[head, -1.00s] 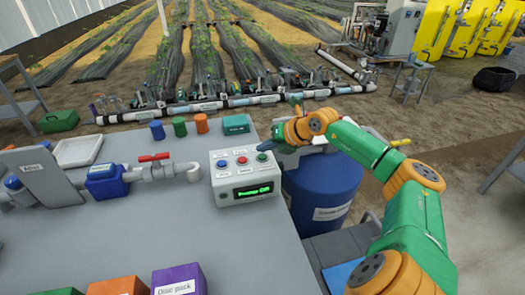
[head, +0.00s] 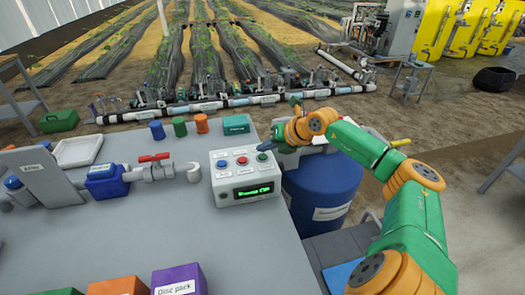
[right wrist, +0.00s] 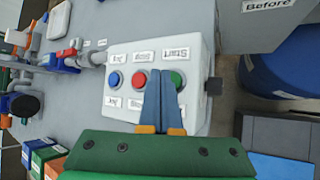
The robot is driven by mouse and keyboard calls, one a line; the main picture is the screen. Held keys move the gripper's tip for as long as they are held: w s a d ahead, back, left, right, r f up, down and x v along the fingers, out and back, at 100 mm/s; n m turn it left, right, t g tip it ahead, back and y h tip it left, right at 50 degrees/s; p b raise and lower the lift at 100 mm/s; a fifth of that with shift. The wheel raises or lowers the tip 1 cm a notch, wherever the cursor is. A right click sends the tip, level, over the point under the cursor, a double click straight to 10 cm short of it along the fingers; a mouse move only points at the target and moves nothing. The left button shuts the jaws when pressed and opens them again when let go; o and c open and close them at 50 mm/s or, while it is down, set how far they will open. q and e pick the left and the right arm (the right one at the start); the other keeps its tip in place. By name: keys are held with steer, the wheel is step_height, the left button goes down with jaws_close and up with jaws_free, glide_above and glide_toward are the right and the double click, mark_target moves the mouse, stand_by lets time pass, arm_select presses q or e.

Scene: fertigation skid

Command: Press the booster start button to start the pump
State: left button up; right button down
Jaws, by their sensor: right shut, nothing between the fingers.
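The white control box (head: 240,188) stands on the grey bench and carries a blue button (head: 222,164), a red button (head: 242,160) and a green button (head: 262,157). Its display (head: 254,192) shows lit green text too blurred to read surely. In the right wrist view the label by the green button (right wrist: 178,79) reads "Start", upside down. My right gripper (head: 270,147) is shut and empty. Its fingertips (right wrist: 164,74) are right at the green button, overlapping its left side in the wrist view; I cannot tell whether they touch it. My left gripper is not in view.
A pipe with a red-handled valve (head: 155,158) lies left of the box. A green box (head: 236,124) and several small cups stand behind it. A blue barrel (head: 322,190) stands beyond the bench's right edge. Bench space in front of the box is clear.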

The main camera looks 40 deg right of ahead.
mark_target(265, 158)
stand_by(0.7)
steer(key=shift+f+b, duration=0.35)
steer(key=shift+f, duration=0.1)
steer(key=shift+f+b, duration=0.35)
stand_by(0.4)
steer(key=shift+r, duration=0.1)
steer(key=shift+r+p, duration=0.7)
step_height(265, 158, up, 5)
steer(key=p, duration=0.4)
steer(key=shift+r, duration=0.1)
stand_by(0.4)
